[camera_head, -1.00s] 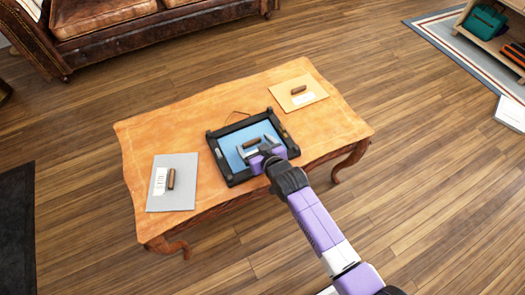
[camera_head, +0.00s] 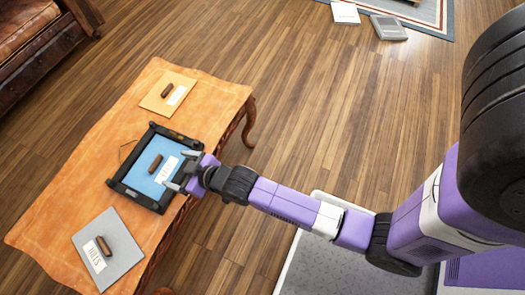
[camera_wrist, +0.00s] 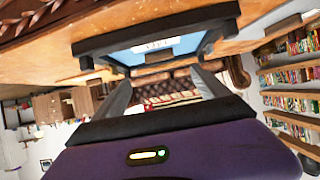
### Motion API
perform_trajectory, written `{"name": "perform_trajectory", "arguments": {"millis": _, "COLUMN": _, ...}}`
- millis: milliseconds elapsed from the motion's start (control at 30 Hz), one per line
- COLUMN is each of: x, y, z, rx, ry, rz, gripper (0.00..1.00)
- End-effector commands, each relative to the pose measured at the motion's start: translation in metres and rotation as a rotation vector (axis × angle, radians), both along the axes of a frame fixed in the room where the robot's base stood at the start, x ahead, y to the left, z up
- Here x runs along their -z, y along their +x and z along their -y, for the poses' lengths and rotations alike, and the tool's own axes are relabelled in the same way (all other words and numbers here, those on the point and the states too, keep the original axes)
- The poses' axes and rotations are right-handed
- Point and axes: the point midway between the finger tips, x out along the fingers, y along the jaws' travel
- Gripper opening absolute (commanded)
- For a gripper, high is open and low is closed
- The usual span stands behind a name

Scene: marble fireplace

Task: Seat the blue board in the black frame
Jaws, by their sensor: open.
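The blue board (camera_head: 142,178) lies inside the black frame (camera_head: 137,197) on the wooden table. It has a brown handle and a white label, and looks about level with the frame's inside; I cannot tell if it is fully down on every side. My gripper (camera_head: 181,170) is open and empty at the frame's right side, its fingertips close to the rim and apart from the handle. In the wrist view the open fingers (camera_wrist: 160,90) point towards the frame (camera_wrist: 150,31), with a strip of the blue board (camera_wrist: 188,44) showing.
On the table (camera_head: 75,190), a tan board (camera_head: 152,100) with a brown handle lies beyond the frame, and a grey board (camera_head: 120,257) with a handle lies on the near side. A leather sofa (camera_head: 25,35) stands at the upper left. The floor right of the table is open.

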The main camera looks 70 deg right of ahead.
Motion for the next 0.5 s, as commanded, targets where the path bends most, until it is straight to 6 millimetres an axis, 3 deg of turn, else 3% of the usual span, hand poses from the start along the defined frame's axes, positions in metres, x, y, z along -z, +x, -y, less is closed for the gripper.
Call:
{"name": "perform_trajectory", "arguments": {"millis": 133, "x": 0.001, "y": -0.038, "z": -0.001, "rx": 0.001, "ry": 0.002, "rz": 0.011, "gripper": 0.85}}
{"name": "perform_trajectory", "arguments": {"millis": 233, "x": -0.006, "y": -0.081, "z": -0.002, "rx": 0.002, "ry": 0.002, "rz": 0.031, "gripper": 0.85}}
{"name": "perform_trajectory", "arguments": {"millis": 500, "x": -0.059, "y": -0.196, "z": -0.001, "rx": 0.005, "ry": 0.002, "rz": 0.106, "gripper": 0.85}}
